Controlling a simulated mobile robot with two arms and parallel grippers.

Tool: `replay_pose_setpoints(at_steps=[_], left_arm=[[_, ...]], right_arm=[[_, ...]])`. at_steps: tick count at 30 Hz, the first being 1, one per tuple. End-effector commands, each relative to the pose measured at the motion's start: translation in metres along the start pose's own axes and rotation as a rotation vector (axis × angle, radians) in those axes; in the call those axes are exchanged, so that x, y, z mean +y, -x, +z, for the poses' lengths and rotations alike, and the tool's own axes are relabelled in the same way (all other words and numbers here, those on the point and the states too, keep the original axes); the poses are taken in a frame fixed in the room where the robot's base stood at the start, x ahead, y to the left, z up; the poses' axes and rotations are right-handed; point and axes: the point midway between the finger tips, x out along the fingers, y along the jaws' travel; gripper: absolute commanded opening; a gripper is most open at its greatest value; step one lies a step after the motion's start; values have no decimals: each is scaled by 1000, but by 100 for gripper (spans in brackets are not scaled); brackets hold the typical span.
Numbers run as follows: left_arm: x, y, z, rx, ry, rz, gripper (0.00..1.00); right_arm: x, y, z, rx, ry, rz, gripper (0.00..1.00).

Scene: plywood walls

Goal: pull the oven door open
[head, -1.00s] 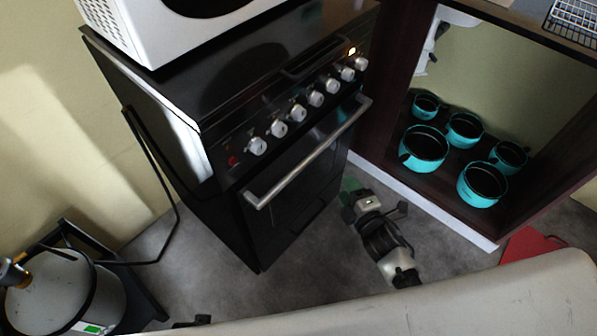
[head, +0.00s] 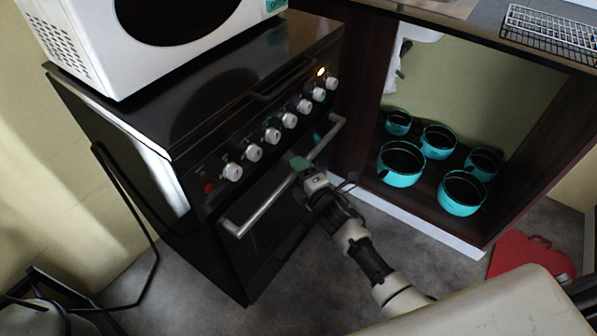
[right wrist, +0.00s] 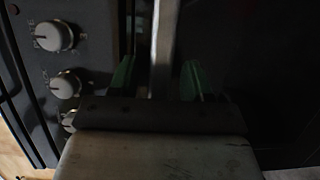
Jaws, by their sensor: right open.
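The black oven (head: 190,150) stands in the middle of the head view, with its door (head: 268,215) shut. A silver bar handle (head: 262,203) runs along the top of the door. My right gripper (head: 300,163) is at the handle, around its middle. In the right wrist view the green fingertips (right wrist: 160,78) are apart, with the handle bar (right wrist: 163,50) between them, nearer the left finger. Whether either finger touches the bar I cannot tell. My left gripper is not in view.
A white microwave (head: 150,40) sits on the stovetop. White knobs (head: 272,135) line the oven front above the handle. Right of the oven is an open cabinet with several teal pots (head: 402,165). A red object (head: 530,258) lies on the floor at right.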

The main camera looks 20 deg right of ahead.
Motion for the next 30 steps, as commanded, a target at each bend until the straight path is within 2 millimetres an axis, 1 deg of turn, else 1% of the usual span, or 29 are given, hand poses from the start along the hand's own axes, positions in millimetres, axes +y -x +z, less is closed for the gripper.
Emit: replay_pose_setpoints(at_steps=[7,8,12,17,18,28,29,30], left_arm=[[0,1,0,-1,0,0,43],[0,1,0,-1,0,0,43],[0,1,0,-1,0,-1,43],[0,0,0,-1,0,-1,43],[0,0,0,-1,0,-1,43],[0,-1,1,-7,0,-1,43],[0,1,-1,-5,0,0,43],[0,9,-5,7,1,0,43]], right_arm=[[0,-1,0,0,0,-1,49],[0,-1,0,0,0,-1,47],[0,-1,0,0,-1,0,26],[0,-1,0,0,-1,-1,1],[0,-1,0,0,-1,-1,0],[-2,0,2,0,-3,4,0],[-2,1,2,0,-4,6,0],[-3,2,3,0,-5,9,0]])
